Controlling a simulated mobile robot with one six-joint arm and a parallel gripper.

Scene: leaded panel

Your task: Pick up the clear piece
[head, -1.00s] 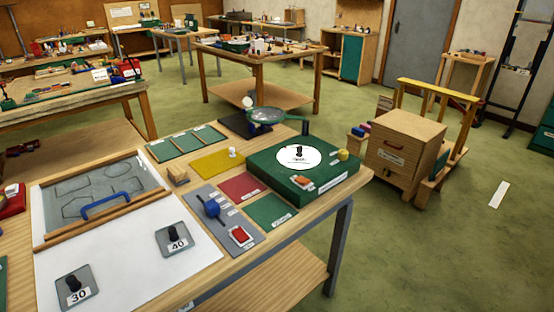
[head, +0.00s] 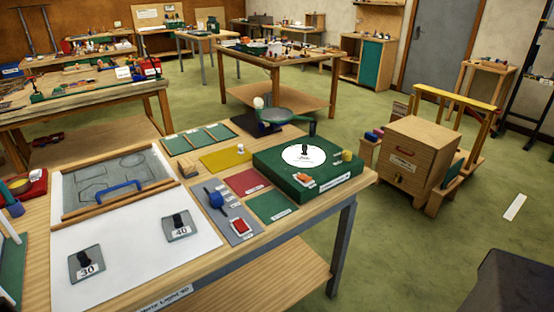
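Two greyish see-through square pieces with black knobs lie on a white sheet (head: 135,255) on the near workbench. One is marked 30 (head: 86,264) and the other 40 (head: 177,229). I cannot tell whether either is the clear piece. Behind them is a grey panel (head: 105,180) with dark shape outlines, wooden strips and a blue handle (head: 119,190). My gripper is not in view, and nothing is seen held.
A green box (head: 338,185) with a white disc stands at the bench's right, with a magnifier (head: 287,116) behind it. Coloured mats, including a yellow one (head: 226,158), lie mid-bench. A wooden cabinet (head: 413,154) stands on the floor to the right.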

